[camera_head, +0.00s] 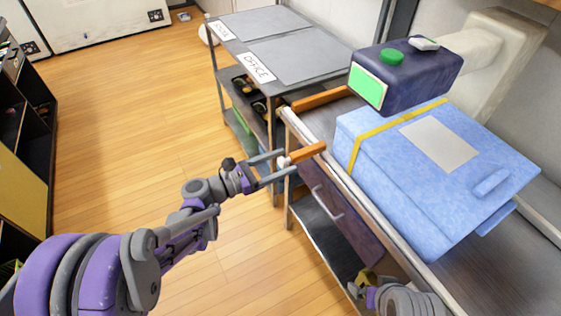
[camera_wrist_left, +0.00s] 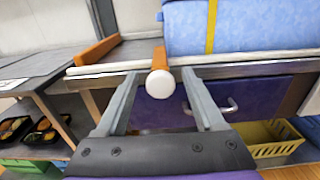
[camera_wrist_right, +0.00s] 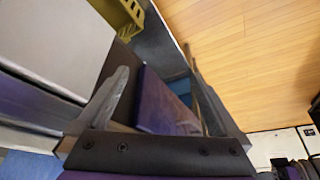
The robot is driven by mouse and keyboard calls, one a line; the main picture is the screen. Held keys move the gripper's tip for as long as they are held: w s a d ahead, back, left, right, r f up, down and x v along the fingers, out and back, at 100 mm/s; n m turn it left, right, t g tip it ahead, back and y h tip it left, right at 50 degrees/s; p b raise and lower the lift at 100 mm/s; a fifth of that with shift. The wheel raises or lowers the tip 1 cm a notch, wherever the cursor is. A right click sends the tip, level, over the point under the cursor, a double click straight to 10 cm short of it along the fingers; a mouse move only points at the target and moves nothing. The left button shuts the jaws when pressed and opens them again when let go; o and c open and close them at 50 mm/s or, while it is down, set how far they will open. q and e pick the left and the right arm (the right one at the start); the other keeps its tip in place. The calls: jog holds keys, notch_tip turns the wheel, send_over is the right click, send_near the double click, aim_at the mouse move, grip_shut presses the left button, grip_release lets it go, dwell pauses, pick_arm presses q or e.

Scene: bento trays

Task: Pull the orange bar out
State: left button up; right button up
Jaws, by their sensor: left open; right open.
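The orange bar (camera_head: 308,152) sticks out over the front edge of the counter, beside the blue cooler box. Its round white end cap (camera_wrist_left: 160,84) faces my left wrist camera. My left gripper (camera_head: 289,161) is open, with one finger on each side of the white-capped end. In the left wrist view gaps show between the cap and both fingers, so it is not gripped. My right gripper (camera_wrist_right: 155,58) is open and empty, low by the counter front; its fingers barely show in the head view.
The blue box (camera_head: 430,165) with a yellow strap stands on the counter. A dark device (camera_head: 405,80) with a green screen and button is above it. Another orange piece (camera_head: 320,98) lies further left. A grey table (camera_head: 300,60) stands behind. A purple drawer front (camera_head: 340,215) is below.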

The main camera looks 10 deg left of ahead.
pick_arm(q)
jog(key=v, duration=1)
jog(key=shift+s+a, duration=0.25)
jog(key=shift+a, duration=0.05)
